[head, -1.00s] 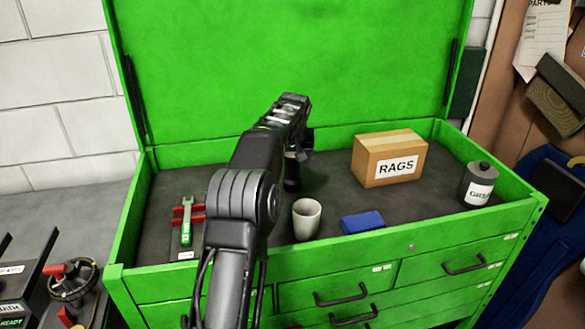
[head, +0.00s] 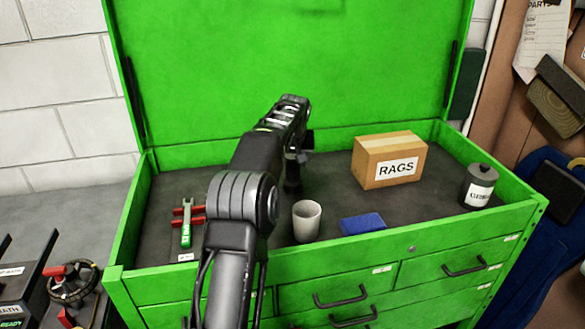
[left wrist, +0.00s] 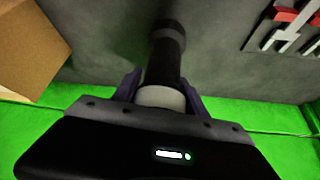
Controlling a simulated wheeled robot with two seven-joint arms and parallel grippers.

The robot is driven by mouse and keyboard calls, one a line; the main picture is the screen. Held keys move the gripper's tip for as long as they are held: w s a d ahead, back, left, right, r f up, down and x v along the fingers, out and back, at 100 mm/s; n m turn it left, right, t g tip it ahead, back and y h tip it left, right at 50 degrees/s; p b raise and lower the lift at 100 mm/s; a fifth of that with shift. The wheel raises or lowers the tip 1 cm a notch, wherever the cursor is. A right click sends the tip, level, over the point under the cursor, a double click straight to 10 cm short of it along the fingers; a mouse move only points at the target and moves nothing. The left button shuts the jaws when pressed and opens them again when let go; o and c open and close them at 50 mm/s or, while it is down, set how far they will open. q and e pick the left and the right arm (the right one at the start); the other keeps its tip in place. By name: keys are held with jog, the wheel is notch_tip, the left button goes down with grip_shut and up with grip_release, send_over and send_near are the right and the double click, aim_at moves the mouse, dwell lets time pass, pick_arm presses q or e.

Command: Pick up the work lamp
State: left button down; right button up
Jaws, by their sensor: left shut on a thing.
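The work lamp, a dark cylinder with a pale grey band, shows in the left wrist view (left wrist: 166,55) between my fingers. In the head view only a dark lower part of the lamp (head: 292,182) shows; my arm hides the rest. My left gripper (head: 302,150) is shut on the lamp near the back middle of the green tool chest's top tray. Whether the lamp touches the tray floor is hard to tell. My right gripper is not in view.
The green chest (head: 120,272) has a raised lid behind. In its tray are a rags box (head: 372,170), a grey canister (head: 478,190), a white cup (head: 306,222), a blue block (head: 362,224) and a green-handled wrench (head: 187,225) on a red holder.

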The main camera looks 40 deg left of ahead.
pick_arm(q)
jog(key=shift+r, duration=0.15)
jog(key=shift+r, duration=0.5)
notch_tip(320, 180, up, 9)
jog(key=shift+f+p, duration=0.1)
jog(key=shift+p, duration=1.1)
